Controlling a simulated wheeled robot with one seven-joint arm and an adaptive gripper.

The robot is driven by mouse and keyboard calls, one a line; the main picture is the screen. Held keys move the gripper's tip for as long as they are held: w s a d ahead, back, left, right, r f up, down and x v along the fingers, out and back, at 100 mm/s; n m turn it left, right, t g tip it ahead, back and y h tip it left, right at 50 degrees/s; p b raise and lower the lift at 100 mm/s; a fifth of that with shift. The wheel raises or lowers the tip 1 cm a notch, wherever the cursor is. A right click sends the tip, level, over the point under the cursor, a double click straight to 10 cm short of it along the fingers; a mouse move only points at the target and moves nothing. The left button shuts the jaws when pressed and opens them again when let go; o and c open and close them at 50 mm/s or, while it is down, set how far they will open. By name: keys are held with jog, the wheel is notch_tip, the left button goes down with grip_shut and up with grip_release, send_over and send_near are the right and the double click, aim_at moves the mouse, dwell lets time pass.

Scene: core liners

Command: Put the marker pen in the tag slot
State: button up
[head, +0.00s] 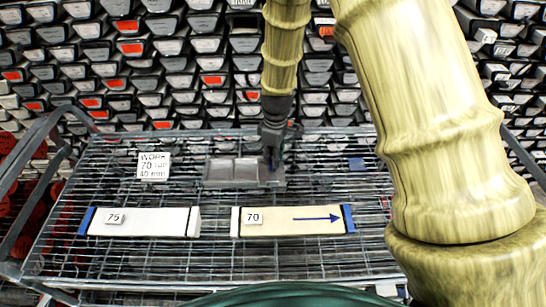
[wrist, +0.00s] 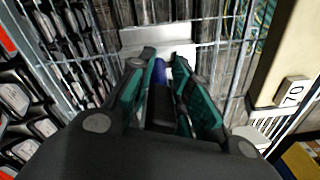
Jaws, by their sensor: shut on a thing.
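My gripper (head: 273,148) points down over the right end of a grey tray with compartments (head: 222,172) on the wire cart. In the wrist view, the teal-padded fingers of my gripper (wrist: 163,68) are closed around the marker pen (wrist: 158,74). Only the pen's blue part shows between the fingers; the rest is hidden. In the head view, a small dark-blue bit of the pen (head: 273,163) shows below the fingers, over the tray's right part. I cannot tell whether it touches the tray. No compartment is readably marked as the tag slot.
Two long core liners lie in front of the tray: a white one labelled 75 (head: 145,222) and a cream one labelled 70 with a blue arrow (head: 290,228). A "WORK 70" card (head: 153,166) stands left. A small blue piece (head: 357,164) lies right. Stacked liners (head: 180,60) fill the back.

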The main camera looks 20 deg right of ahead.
jog(key=shift+f, duration=0.4)
grip_shut()
jog(key=shift+s+f, duration=0.15)
jog(key=shift+f, duration=0.3)
jog(key=o, duration=0.9)
grip_release()
jog(key=shift+f, duration=0.1)
jog(key=shift+w, duration=0.2)
jog(key=shift+r, duration=0.25)
jog(key=shift+w+r, duration=0.1)
jog(key=shift+r, duration=0.5)
notch_tip(320, 180, up, 11)
jog(key=b, duration=0.2)
jog(key=shift+d+f, duration=0.15)
jog(key=shift+d, duration=0.1)
